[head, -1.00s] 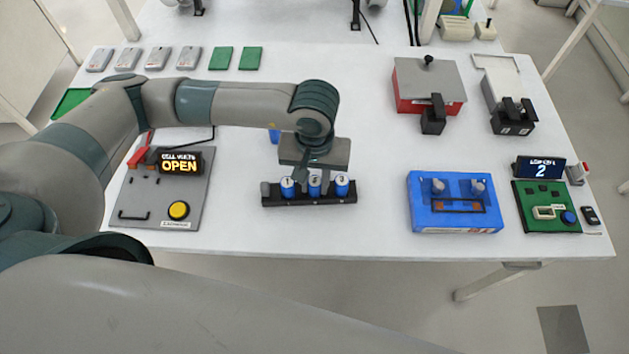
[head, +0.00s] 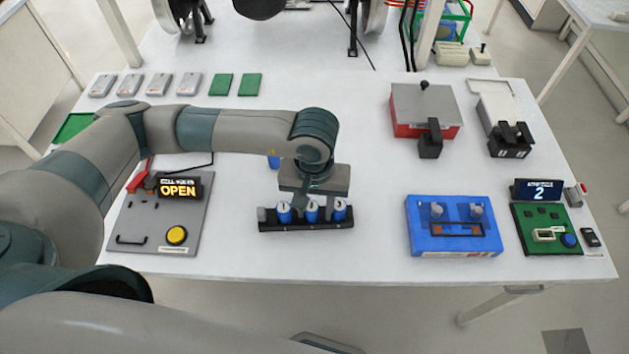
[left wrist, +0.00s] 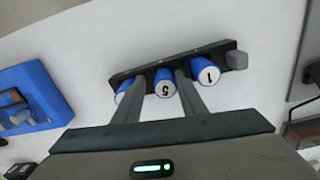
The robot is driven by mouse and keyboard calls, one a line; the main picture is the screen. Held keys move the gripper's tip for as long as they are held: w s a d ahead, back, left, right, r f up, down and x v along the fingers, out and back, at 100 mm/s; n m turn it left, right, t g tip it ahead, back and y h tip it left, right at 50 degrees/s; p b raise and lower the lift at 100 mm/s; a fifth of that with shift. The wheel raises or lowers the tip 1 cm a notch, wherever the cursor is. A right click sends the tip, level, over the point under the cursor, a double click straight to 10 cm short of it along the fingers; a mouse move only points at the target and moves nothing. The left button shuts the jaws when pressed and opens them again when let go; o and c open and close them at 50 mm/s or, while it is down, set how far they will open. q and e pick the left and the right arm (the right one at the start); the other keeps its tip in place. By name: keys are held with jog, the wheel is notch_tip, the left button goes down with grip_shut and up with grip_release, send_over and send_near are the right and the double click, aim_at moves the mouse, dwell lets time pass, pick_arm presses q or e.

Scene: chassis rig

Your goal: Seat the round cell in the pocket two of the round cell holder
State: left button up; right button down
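The round cell holder (head: 305,226) is a black rack on the table, with three blue cells standing upright in a row. The middle cell (head: 312,215), marked 5 in the left wrist view (left wrist: 165,84), stands in the middle pocket between cells marked 1 (left wrist: 208,73) and, in the head view, apparently 3 (head: 340,212). My left gripper (head: 313,204) is above the holder, fingers pointing down. In the left wrist view its fingers (left wrist: 161,78) stand either side of the middle cell with small gaps, so it looks open. My right gripper is not in view.
Another blue cell (head: 274,162) stands behind, partly hidden by my left arm. A grey tester board (head: 150,225) reading OPEN is to the left, a blue fixture (head: 453,245) to the right. Table between holder and blue fixture is clear.

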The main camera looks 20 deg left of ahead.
aim_at(313, 206)
pick_arm(q)
jog(key=shift+s+a+p, duration=0.2)
jog(key=shift+a+p, duration=0.1)
jog(key=shift+w+r+b, duration=0.1)
jog(key=shift+r+b, duration=0.1)
jog(key=shift+b, duration=0.1)
notch_tip(313, 206, up, 12)
jog(key=b, duration=0.3)
jog(key=shift+w, duration=0.1)
jog(key=shift+d, duration=0.1)
